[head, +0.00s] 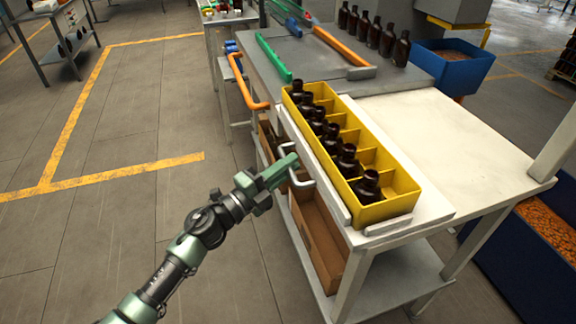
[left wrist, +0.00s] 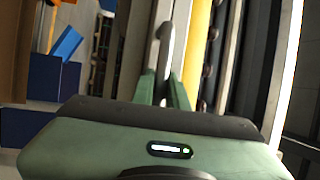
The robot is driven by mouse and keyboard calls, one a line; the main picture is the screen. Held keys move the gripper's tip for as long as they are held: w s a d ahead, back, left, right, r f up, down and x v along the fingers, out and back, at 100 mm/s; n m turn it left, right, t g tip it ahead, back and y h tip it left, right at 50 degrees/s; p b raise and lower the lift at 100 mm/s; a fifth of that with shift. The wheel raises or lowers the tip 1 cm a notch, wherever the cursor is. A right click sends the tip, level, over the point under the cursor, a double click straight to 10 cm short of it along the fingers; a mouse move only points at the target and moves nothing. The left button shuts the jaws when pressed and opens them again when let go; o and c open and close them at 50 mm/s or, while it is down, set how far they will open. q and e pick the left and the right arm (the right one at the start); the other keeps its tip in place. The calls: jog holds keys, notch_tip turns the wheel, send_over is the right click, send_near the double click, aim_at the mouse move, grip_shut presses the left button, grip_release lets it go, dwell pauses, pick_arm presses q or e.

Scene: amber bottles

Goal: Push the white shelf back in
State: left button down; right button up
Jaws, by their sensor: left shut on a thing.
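The white shelf (head: 428,213) shows at the front edge of the table, under a yellow crate (head: 387,211) of dark amber bottles (head: 331,137). A grey bar handle (head: 302,182) is on its front face. My left gripper (head: 291,161) is at the handle, shut on it. In the left wrist view the green fingers (left wrist: 163,92) are on either side of the handle (left wrist: 165,45). The fingertips' exact contact is partly hidden in the head view. My right gripper is not in view.
The white tabletop (head: 475,140) behind the crate is bare. More amber bottles (head: 373,32) stand in a row at the back. A cardboard box (head: 318,235) sits on the lower level below the shelf. A blue bin (head: 453,66) is at the back right.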

aim_at(304, 162)
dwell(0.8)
pick_arm(q)
jog(key=d, duration=0.1)
jog(key=w+d, duration=0.1)
jog(key=d, duration=0.1)
jog(key=shift+d, duration=0.15)
jog(key=c, duration=1.5)
grip_release()
jog(key=shift+o, duration=0.5)
jog(key=b+v, duration=0.1)
jog(key=v, duration=0.7)
